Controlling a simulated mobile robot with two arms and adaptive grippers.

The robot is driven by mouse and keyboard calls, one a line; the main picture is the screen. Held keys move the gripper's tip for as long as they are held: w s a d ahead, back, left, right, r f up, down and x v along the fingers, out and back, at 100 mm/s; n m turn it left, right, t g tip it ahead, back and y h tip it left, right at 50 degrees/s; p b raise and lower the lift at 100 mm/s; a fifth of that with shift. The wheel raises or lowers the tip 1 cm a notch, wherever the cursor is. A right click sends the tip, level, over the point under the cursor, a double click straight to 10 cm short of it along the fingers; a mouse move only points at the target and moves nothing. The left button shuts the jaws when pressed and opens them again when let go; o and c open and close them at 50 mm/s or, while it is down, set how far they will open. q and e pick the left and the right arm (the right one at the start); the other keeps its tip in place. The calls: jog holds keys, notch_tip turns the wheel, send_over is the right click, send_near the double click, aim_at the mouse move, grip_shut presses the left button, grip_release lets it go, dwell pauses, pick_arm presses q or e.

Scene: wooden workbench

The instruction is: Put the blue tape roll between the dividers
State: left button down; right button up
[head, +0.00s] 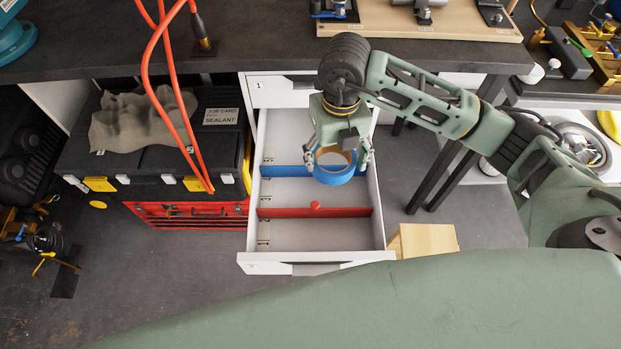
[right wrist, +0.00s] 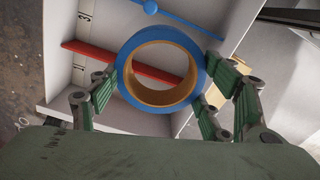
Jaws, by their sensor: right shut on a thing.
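My right gripper (head: 338,158) is shut on the blue tape roll (head: 334,178), a blue ring with an orange-tan core. It holds the roll above the open white drawer (head: 317,257). In the head view the roll covers part of the blue divider (head: 285,171). The red divider (head: 280,213) crosses the drawer nearer its front and has a red knob. In the right wrist view the roll (right wrist: 124,88) sits between the fingers (right wrist: 150,110), with the red divider (right wrist: 100,54) and blue divider (right wrist: 192,22) behind it. My left gripper is not in view.
Black cases (head: 150,150) and a red toolbox (head: 190,215) stand left of the drawer, with orange cables hanging in front. A cardboard-coloured box (head: 428,240) is on the floor at right. The dark bench top (head: 260,45) overhangs the drawer's back. The drawer compartments look empty.

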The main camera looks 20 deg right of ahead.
jog(key=f+p, duration=0.1)
jog(key=f, duration=1.1)
jog(key=shift+s, duration=0.2)
jog(key=a, duration=0.1)
jog(key=w+a+p, duration=0.1)
jog(key=a, duration=0.1)
jog(key=shift+a, duration=0.2)
jog(key=shift+a+f, duration=0.25)
jog(key=shift+f, duration=0.4)
jog(key=shift+d+f, duration=0.1)
jog(key=shift+f, duration=0.25)
jog(key=o, duration=1.2)
